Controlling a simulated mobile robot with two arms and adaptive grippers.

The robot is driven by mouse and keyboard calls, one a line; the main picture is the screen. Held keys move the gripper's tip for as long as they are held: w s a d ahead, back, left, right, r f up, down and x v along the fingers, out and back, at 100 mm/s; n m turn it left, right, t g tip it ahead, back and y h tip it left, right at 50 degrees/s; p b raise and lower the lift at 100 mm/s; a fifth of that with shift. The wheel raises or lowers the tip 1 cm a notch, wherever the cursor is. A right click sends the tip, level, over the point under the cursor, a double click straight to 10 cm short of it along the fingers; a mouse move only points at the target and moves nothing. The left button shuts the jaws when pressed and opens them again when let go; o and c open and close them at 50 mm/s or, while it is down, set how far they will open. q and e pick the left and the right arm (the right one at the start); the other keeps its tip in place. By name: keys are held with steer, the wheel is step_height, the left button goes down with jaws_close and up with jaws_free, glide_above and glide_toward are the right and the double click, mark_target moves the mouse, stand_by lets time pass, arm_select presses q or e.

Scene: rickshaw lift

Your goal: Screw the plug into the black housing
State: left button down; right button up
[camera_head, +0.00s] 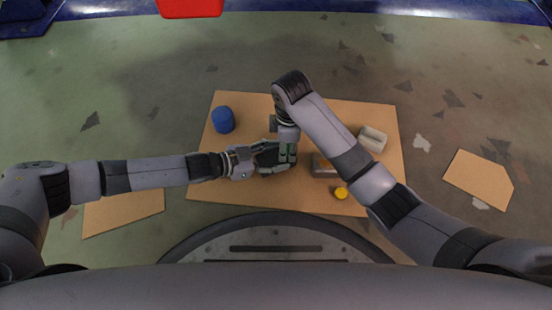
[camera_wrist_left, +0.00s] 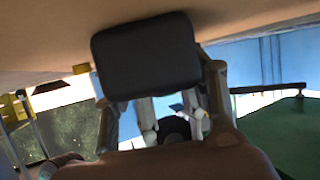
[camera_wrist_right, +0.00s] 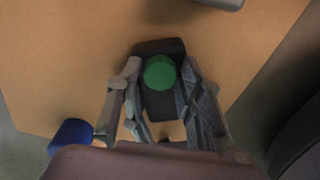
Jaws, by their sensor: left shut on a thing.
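The black housing (camera_wrist_right: 150,46) is a dark block, held above the table in my left gripper (camera_head: 270,156), which is shut on it. It also shows large in the left wrist view (camera_wrist_left: 145,55). The green plug (camera_wrist_right: 160,72) is a round cylinder seen end-on against the housing in the right wrist view. How deep it sits in the housing cannot be told. My right gripper (camera_wrist_right: 159,82) comes down from above, with one finger on each side of the plug and narrow gaps beside it, so it looks open. In the head view the right gripper (camera_head: 288,150) partly hides the plug and housing.
The wooden table (camera_head: 240,187) carries a blue cylinder (camera_head: 222,120) at left, a pale open container (camera_head: 372,139) at right, a grey block (camera_head: 323,166) and a small yellow piece (camera_head: 341,193) near the front. Another board (camera_head: 478,180) is at far right.

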steer(key=shift+c, duration=0.5)
jaws_close()
steer(key=shift+o, duration=1.8)
jaws_free()
steer(key=shift+r, duration=0.1)
steer(key=shift+r, duration=2.2)
steer(key=o, duration=0.6)
steer(key=shift+c, duration=0.2)
